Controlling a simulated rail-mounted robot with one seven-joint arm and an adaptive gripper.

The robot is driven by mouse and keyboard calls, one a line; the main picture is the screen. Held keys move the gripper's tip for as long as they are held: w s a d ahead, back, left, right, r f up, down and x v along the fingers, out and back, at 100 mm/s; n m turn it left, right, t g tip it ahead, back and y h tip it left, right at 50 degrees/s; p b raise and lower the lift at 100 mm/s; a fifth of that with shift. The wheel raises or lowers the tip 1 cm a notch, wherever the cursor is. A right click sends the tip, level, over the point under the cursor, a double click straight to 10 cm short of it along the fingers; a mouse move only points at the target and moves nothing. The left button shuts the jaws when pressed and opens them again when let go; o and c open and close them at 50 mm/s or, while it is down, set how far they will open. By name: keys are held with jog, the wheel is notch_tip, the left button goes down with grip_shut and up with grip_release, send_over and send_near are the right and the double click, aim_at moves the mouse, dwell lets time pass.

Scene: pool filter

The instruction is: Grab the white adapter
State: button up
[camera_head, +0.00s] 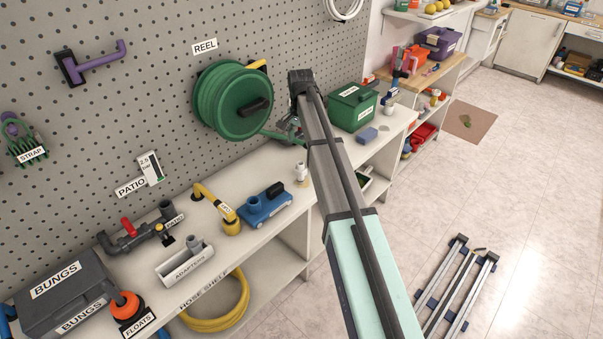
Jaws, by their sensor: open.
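A small white fitting (301,171) stands upright near the front edge of the white shelf top, right of the blue pump-like unit; it looks like the white adapter, but it is small and partly close to my own body part in front. A pale tray labelled ADAPTERS (172,277) sits further left on the shelf, with grey pipe pieces (195,246) in it. A long grey and mint part of my own body crosses the middle and hides some of the shelf.
The shelf top (230,247) also holds a blue unit (265,207), a yellow pipe (215,207), a patio valve (140,236), a bungs box (62,293) and a green box (352,108). A green hose reel (232,100) hangs above.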

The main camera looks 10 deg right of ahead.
aim_at(301, 164)
jog(key=f+p, duration=0.1)
jog(key=f, duration=0.2)
jog(key=f+p, duration=0.1)
jog(key=f, duration=0.3)
jog(key=f+p, duration=0.1)
jog(key=f, duration=0.2)
jog(key=shift+w+f, duration=0.35)
jog(key=shift+w, duration=0.05)
jog(key=shift+w+d+f+p, duration=0.1)
jog(key=shift+w+f+p, duration=0.1)
jog(key=shift+f+p, duration=0.85)
jog(key=shift+w+d+f+p, duration=0.15)
jog(key=shift+f+p, duration=0.25)
jog(key=shift+f, duration=1.25)
jog(key=shift+a, duration=0.1)
jog(key=c, duration=1.2)
